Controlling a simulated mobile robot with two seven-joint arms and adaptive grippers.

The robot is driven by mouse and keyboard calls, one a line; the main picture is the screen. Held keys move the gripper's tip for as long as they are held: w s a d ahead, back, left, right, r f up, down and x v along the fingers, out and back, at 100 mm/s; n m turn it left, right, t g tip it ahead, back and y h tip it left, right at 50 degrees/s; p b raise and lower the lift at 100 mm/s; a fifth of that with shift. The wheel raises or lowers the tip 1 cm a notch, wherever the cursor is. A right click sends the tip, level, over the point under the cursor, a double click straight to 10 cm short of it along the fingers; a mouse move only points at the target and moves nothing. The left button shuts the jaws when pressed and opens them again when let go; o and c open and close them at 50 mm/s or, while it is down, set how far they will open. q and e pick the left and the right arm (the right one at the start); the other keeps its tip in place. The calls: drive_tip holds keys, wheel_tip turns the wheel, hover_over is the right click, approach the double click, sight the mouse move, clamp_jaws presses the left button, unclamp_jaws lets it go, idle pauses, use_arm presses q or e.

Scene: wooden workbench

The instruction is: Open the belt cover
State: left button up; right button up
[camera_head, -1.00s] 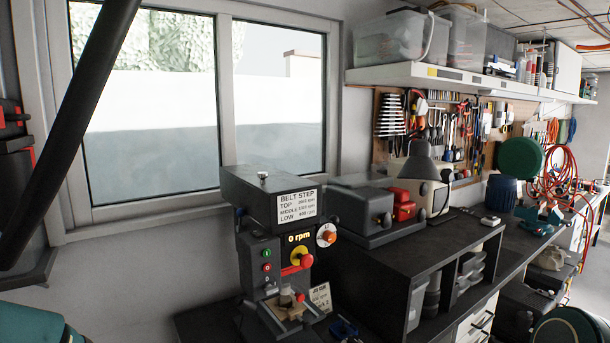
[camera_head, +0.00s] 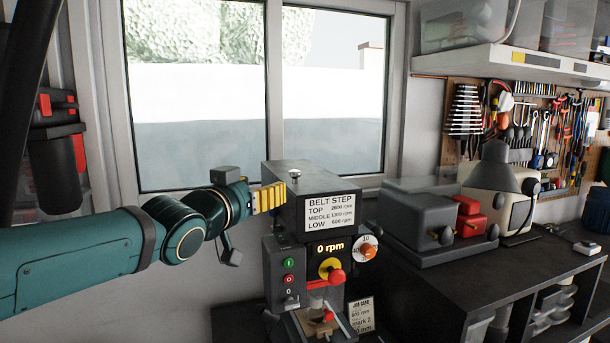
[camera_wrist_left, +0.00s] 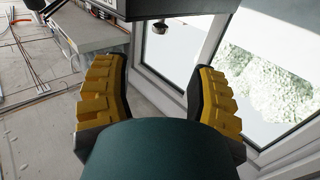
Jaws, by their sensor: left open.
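The belt cover (camera_head: 310,187) is the dark grey box on top of the drill press. It looks closed and has a small metal knob (camera_head: 294,175) on top. A white label reading "BELT STEP" is on its front. In the left wrist view the cover (camera_wrist_left: 180,8) fills part of the upper edge, with the knob (camera_wrist_left: 162,30) beyond the fingers. My left gripper (camera_head: 270,197), with yellow fingers, is beside the cover's left side. Its fingers (camera_wrist_left: 159,72) are apart with nothing between them. I cannot tell whether it touches the cover. My right gripper is not in view.
The drill press front has buttons, a red-and-yellow stop knob (camera_head: 331,270) and a display reading 0 rpm. The window (camera_head: 260,100) is behind.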

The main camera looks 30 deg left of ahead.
sight(292, 175)
use_arm(q)
drive_tip(key=w, duration=0.8)
drive_tip(key=w+a+p, duration=0.1)
drive_tip(key=w, duration=0.4)
drive_tip(key=shift+f, duration=0.1)
clamp_jaws()
